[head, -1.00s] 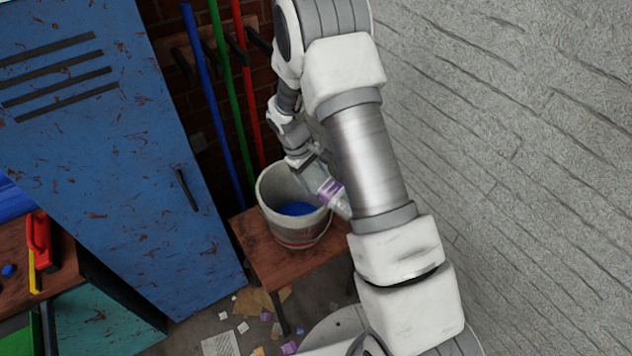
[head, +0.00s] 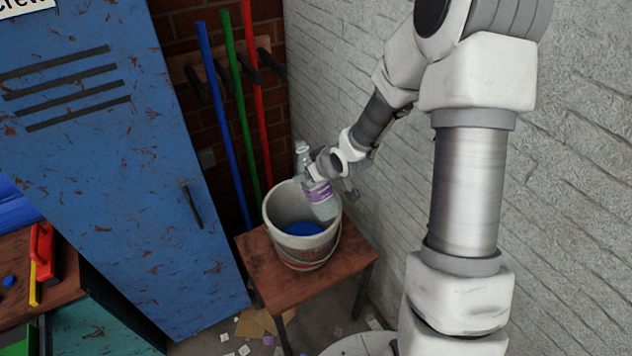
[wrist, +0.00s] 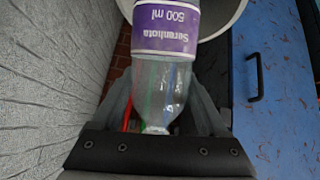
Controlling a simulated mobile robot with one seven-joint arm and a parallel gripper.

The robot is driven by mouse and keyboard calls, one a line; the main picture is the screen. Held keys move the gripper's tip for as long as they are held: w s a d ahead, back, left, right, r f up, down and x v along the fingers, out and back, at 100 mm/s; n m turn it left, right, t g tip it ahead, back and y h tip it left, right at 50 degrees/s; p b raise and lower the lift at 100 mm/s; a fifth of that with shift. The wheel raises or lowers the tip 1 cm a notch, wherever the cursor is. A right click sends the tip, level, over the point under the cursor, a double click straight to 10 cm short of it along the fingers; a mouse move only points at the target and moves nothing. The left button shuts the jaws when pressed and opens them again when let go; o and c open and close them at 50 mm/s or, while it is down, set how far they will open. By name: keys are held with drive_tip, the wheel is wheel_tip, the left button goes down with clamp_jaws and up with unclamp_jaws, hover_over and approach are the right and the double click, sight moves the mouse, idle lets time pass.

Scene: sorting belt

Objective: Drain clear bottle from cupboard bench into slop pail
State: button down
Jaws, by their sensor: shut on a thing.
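The clear bottle (head: 321,196) has a purple and white label and stands slightly tilted, neck up, with its lower end over the pail's mouth. In the wrist view the bottle (wrist: 165,85) shows its label upside down, and I see no liquid in its clear part. My gripper (head: 322,172) is shut on the bottle; its fingers (wrist: 163,108) flank the clear upper part. The slop pail (head: 302,252) is a pale, worn bucket with blue liquid (head: 303,229) inside. Its rim shows behind the bottle in the wrist view (wrist: 228,22).
The pail stands on a small wooden bench (head: 270,282). A blue locker (head: 110,180) is to the left, and blue, green and red poles (head: 240,110) hang behind. A grey wall (head: 350,90) is close on the right. Scraps (head: 250,325) litter the floor.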

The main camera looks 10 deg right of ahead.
drive_tip(key=shift+w+a+f+t+y+b, duration=0.15)
drive_tip(key=shift+w+f+t+y+b, duration=0.25)
drive_tip(key=shift+b, duration=0.45)
drive_tip(key=shift+w+a+t+y+b, duration=0.35)
drive_tip(key=shift+t+b, duration=0.35)
drive_tip(key=shift+b, duration=0.5)
drive_tip(key=b, duration=0.1)
drive_tip(key=w+a+t+b, duration=0.1)
drive_tip(key=b, duration=0.1)
drive_tip(key=shift+w+r+m+t+y, duration=0.1)
drive_tip(key=shift+r+m+t+y, duration=0.05)
drive_tip(key=shift+m+t+y, duration=0.2)
drive_tip(key=shift+w+r+b, duration=0.1)
drive_tip(key=shift+r+b, duration=0.1)
drive_tip(key=shift+b, duration=0.2)
